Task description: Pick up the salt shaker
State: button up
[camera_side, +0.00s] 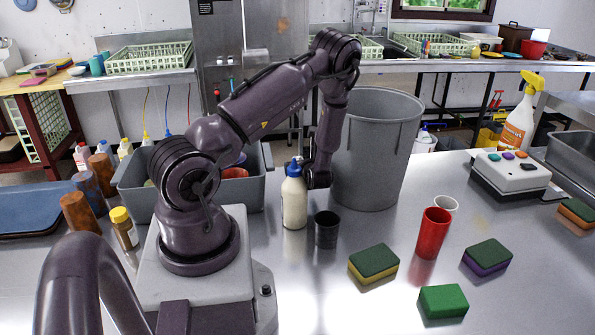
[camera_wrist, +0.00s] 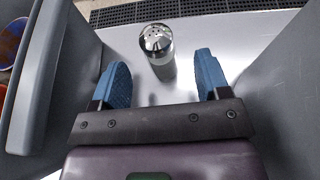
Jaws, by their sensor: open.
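The salt shaker (camera_wrist: 157,48) shows in the wrist view, with a shiny perforated metal cap and a clear body below it. It stands on the steel counter just beyond my fingertips, roughly centred between them. My gripper (camera_wrist: 162,75) is open, with its two blue fingers apart and nothing between them. In the side view my arm reaches down between the grey tub and the grey bin. There my fingers and the shaker are hidden behind the squeeze bottle and black cup.
The grey tub (camera_side: 128,185) is close on the left and the tall grey bin (camera_side: 375,150) close on the right. The squeeze bottle (camera_side: 294,203) and black cup (camera_side: 327,230) stand in front.

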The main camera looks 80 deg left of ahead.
jog(key=x, duration=0.4)
jog(key=shift+a, duration=0.3)
jog(key=shift+r, duration=0.1)
jog(key=c, duration=1)
jog(key=shift+c, duration=0.2)
